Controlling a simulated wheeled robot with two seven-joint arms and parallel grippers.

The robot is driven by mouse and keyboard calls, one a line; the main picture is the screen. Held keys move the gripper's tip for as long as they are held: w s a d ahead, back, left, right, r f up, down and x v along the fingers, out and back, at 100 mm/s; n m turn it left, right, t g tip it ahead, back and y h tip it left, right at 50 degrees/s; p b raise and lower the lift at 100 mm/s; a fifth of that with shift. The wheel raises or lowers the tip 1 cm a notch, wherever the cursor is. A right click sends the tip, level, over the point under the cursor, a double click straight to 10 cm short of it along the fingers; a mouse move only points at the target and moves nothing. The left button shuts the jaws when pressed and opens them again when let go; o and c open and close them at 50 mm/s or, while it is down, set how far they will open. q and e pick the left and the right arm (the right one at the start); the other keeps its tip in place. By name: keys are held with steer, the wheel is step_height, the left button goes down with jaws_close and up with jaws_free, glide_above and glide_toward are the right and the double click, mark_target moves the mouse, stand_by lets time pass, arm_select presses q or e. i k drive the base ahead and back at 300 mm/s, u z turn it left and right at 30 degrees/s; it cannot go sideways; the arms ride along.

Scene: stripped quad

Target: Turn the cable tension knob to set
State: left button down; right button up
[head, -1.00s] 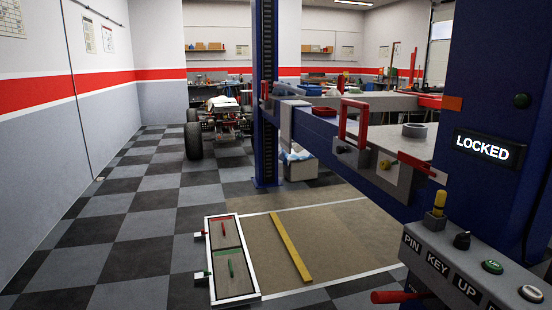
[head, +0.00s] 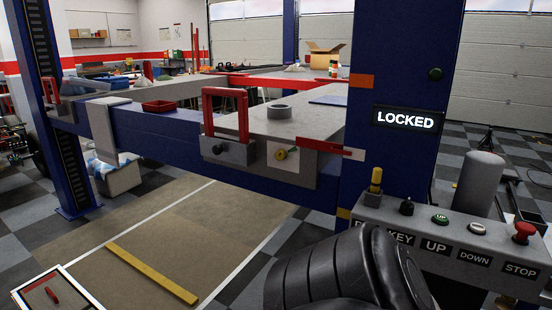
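A small yellow knob (head: 281,154) sits on a pale plate on the side of the blue lift beam. I cannot read any marking on the plate. A black knob (head: 218,149) sits left of it on a grey box (head: 236,153) under a red loop handle (head: 243,113). I cannot tell from the labels which knob sets cable tension. A red lever (head: 332,149) sticks out to the right of the yellow knob. Neither of my grippers can be made out in view.
A control panel (head: 355,213) at the right has a key knob (head: 406,207), UP and DOWN buttons and a red STOP button (head: 523,232). A sign (head: 407,119) reads LOCKED. The blue beam (head: 190,138) crosses the view. A yellow bar (head: 150,270) lies on the floor.

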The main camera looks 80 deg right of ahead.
mark_target(281, 154)
steer(key=z, duration=0.9)
steer(key=i, duration=0.9)
steer(key=z, duration=0.95)
